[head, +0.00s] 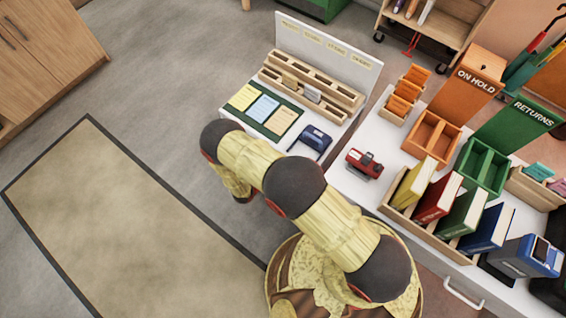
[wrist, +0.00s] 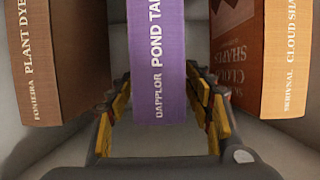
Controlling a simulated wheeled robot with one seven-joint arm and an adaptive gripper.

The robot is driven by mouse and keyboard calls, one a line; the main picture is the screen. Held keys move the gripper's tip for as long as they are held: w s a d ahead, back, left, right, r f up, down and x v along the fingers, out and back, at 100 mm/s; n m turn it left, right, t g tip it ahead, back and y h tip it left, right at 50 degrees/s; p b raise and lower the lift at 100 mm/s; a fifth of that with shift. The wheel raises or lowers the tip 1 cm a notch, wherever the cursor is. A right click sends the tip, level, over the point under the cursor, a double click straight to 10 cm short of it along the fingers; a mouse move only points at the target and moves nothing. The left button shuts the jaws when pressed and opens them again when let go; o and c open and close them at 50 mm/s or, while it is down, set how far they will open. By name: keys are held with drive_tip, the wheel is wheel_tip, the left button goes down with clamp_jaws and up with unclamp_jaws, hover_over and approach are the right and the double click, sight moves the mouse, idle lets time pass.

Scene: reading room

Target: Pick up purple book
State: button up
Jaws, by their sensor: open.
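In the wrist view the purple book (wrist: 157,60) stands in the middle, its spine facing the camera, with "POND TA…" and "DAPPLOR" lettered on it. My gripper (wrist: 163,108) is open, with one yellow-padded finger on each side of the purple spine in the picture. Gaps show between the fingers and the book, and I cannot tell how far the fingertips reach along its sides. The head view shows my arm but neither the purple book nor the gripper's fingers clearly.
A brown book (wrist: 62,60) stands left of the purple one and an orange-spined book (wrist: 287,60) right, with narrow gaps between. In the head view, a white counter (head: 342,183) carries a red stapler-like device (head: 364,163), a green bin (head: 483,167) and several books in a wooden rack (head: 428,235).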

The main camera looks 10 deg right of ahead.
drive_tip(key=shift+c, duration=0.6)
drive_tip(key=c, duration=1.1)
clamp_jaws()
